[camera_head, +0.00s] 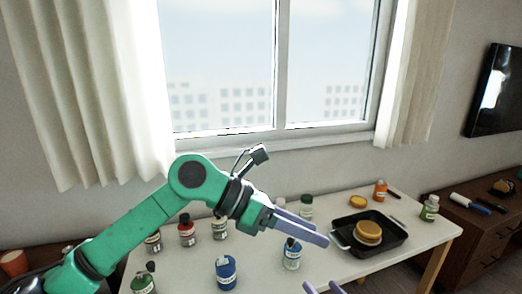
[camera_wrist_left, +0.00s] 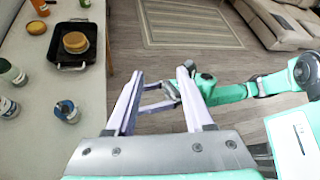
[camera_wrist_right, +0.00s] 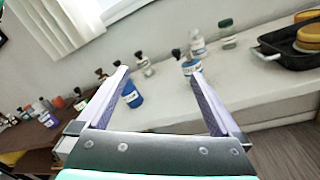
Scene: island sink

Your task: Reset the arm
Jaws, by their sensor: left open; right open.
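My left arm comes in from the left in the head view, and its gripper (camera_head: 303,226) is held above the white table (camera_head: 190,268). Its jaws are apart and empty, as the left wrist view (camera_wrist_left: 158,92) also shows. My right gripper shows only as fingertips (camera_head: 322,288) at the bottom edge of the head view. In the right wrist view the right gripper (camera_wrist_right: 160,84) is open, with nothing between its fingers. It faces the table and its bottles from the front side. The rest of my right arm is hidden in the head view.
A black pan (camera_head: 392,236) with round buns (camera_head: 368,233) sits on the table's right part. Several bottles stand about, including a blue one (camera_head: 226,272) and a blue-and-white one (camera_head: 291,256). A brown cabinet (camera_head: 480,240) is at right. The left wrist view shows open floor (camera_wrist_left: 150,65).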

